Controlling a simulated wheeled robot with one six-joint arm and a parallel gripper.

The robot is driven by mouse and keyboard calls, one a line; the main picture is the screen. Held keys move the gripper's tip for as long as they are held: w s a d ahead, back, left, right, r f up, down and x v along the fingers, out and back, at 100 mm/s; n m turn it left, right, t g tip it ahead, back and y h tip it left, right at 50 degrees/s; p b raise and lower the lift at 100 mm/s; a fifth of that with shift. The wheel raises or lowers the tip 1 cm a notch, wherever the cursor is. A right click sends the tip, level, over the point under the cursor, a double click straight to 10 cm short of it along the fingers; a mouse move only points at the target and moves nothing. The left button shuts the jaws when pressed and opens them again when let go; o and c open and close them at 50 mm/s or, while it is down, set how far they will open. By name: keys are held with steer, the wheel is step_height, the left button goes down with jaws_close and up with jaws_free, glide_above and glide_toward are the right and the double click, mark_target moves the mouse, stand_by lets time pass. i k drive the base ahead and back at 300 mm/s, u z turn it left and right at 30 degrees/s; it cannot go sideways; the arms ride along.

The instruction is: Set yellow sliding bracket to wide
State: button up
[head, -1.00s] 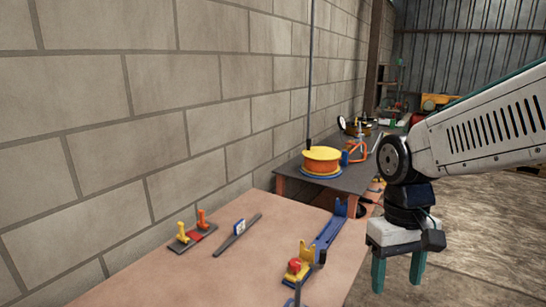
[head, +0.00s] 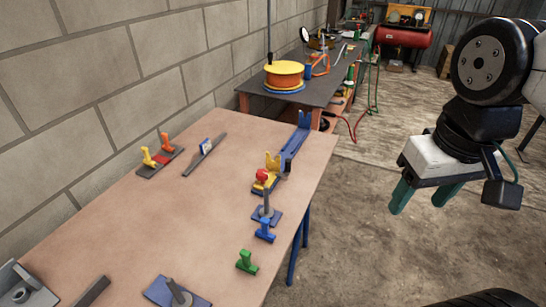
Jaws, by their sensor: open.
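A blue rail (head: 291,150) lies along the right edge of the workbench (head: 215,215). A yellow forked bracket (head: 272,164) with a red knob (head: 262,172) is at the rail's near end. It looks like the yellow sliding bracket. A blue forked upright (head: 304,119) stands at the rail's far end, well apart from the yellow one. I see no readable width marks on the rail. My gripper (head: 424,195) hangs over the floor to the right of the bench. Its green fingers are apart, with nothing between them, and it is clear of the bracket.
On the bench are a plate with yellow and orange uprights (head: 160,160), a dark bar with a white-blue slider (head: 206,148), a post on a blue base (head: 266,212), a blue piece (head: 265,231) and a green piece (head: 247,262). Open floor (head: 370,240) lies right.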

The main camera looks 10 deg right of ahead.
mark_target(273, 167)
steer(key=u, duration=0.05)
steer(key=k, duration=1.1)
steer(key=z, duration=1.1)
steer(key=i, duration=1.15)
steer(key=u, duration=0.85)
steer(key=i, duration=0.35)
steer(key=u, duration=0.35)
